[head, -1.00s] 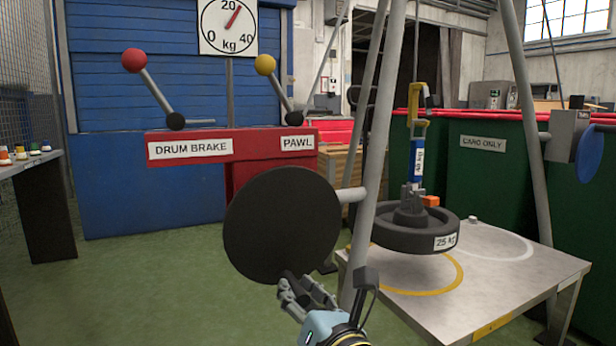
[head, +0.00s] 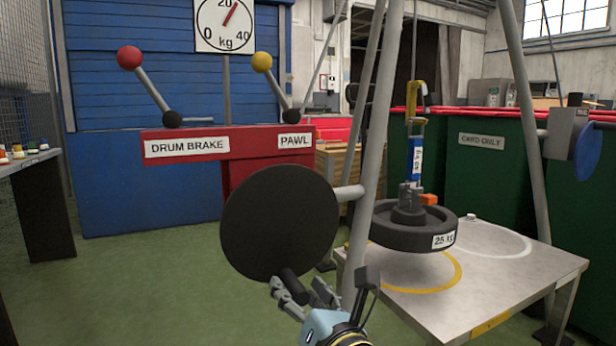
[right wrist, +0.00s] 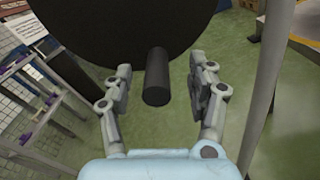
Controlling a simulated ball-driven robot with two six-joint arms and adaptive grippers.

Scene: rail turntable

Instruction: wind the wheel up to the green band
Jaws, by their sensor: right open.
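A dark iron wheel (head: 385,235) marked 25 kg hangs level from a yellow hook (head: 416,105) and a blue scale (head: 415,163), just above a metal table. I cannot make out a green band. A black crank disc (head: 278,215) stands left of the frame's leg, with a short black handle (head: 295,286) near its lower rim. My right gripper (head: 304,288) is open at this handle. In the right wrist view, the handle (right wrist: 156,78) stands between the two spread fingers (right wrist: 161,68), with a gap on each side. My left gripper is not in view.
A red panel (head: 245,140) carries a red-knobbed drum brake lever (head: 150,88) and a yellow-knobbed pawl lever (head: 272,82). A dial (head: 224,24) hangs above. Grey tripod legs (head: 372,160) stand close right of the disc. The metal table (head: 480,285) has yellow and white rings.

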